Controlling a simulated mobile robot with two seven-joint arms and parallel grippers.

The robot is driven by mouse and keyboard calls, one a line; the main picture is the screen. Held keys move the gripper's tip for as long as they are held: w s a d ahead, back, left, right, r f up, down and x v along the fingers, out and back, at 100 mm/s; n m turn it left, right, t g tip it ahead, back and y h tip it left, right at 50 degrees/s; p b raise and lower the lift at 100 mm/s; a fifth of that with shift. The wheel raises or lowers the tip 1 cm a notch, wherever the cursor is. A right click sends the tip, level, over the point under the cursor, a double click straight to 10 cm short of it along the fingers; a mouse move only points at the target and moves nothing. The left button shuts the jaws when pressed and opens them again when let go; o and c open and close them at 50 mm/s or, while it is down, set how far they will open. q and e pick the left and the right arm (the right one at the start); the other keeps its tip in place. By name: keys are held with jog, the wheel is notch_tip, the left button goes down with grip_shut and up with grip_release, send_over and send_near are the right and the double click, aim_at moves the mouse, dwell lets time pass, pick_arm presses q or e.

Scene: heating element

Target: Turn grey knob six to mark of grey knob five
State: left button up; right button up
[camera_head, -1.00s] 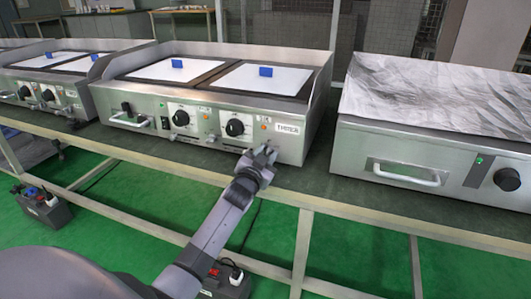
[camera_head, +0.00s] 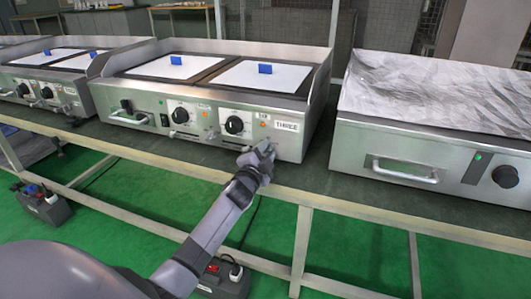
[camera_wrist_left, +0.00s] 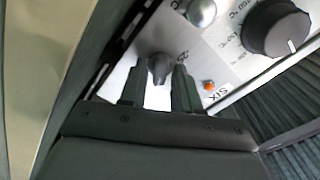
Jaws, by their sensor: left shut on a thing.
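My left gripper (camera_head: 262,152) is at the lower right of the middle griddle's front panel. In the left wrist view its two fingers (camera_wrist_left: 158,92) are closed on either side of a small grey knob (camera_wrist_left: 160,68), next to a label reading SIX (camera_wrist_left: 211,97). The knob's tip shows beyond the fingers; its mark cannot be made out. Another rounded grey knob (camera_wrist_left: 202,12) sits on the same panel, cut by the top edge; I cannot tell its number or read a mark. In the head view the gripped knob is hidden by the gripper. My right gripper is not in view.
A large black dial (camera_wrist_left: 275,28) with a white line is near the gripper; an orange light (camera_wrist_left: 209,86) is closer. The middle griddle (camera_head: 225,60) has white plates with blue blocks. Another griddle (camera_head: 440,95) stands right. A metal bench rail (camera_head: 330,212) runs in front.

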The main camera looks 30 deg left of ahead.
pick_arm(q)
jog(key=shift+f, duration=0.15)
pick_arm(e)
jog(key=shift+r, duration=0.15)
pick_arm(q)
jog(key=o, duration=0.7)
jog(key=shift+o, duration=0.2)
jog(key=shift+s, duration=0.1)
jog(key=shift+s+d, duration=0.1)
jog(key=shift+s, duration=0.15)
jog(key=p+v, duration=0.2)
jog(key=v, duration=0.4)
jog(key=shift+s, duration=0.3)
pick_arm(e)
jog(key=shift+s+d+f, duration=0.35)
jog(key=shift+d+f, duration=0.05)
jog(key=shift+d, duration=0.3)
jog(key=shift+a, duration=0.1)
